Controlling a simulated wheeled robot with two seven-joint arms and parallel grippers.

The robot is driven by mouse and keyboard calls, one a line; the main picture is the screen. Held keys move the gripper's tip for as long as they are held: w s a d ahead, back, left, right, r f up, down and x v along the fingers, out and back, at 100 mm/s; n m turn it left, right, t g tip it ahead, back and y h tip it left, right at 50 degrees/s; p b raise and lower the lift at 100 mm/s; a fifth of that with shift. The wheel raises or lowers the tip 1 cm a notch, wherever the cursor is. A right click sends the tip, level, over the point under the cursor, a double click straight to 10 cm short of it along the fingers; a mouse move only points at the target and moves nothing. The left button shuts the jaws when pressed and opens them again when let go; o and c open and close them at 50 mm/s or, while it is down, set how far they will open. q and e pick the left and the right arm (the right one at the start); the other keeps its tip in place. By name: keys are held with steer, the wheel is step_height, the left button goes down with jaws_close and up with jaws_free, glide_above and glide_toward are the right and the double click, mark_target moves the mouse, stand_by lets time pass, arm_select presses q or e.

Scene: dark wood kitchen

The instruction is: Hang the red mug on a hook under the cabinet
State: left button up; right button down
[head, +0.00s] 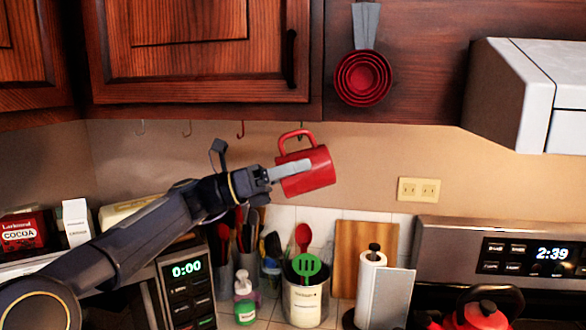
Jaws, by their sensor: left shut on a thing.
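The red mug (318,168) is held in the air in front of the backsplash, just below the cabinet (208,50). It is tilted, with its handle toward the upper left. My left gripper (292,171) is shut on the mug's side, its arm coming in from the lower left. Several small hooks hang under the cabinet's bottom edge: two grey ones, at the left (141,128) and in the middle (187,129), and a red one (240,130). The mug's handle is near and right of the red hook; I see no contact. My right gripper is not in view.
Red measuring cups (363,78) hang on the cabinet front at the right. A white range hood (530,90) juts out further right. Below stand a utensil crock (305,295), a paper towel roll (371,290), a soap bottle (245,298) and a microwave (188,290).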

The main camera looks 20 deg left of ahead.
arm_select(q)
steer(key=w+f+p, duration=0.1)
steer(key=w+p, duration=0.3)
steer(key=w, duration=0.2)
steer(key=shift+w+a, duration=0.15)
steer(key=shift+a, duration=0.2)
stand_by(0.4)
stand_by(0.5)
steer(key=o, duration=1.3)
steer(key=shift+f, duration=0.1)
steer(key=shift+c, duration=0.2)
steer(key=shift+a+f, duration=0.1)
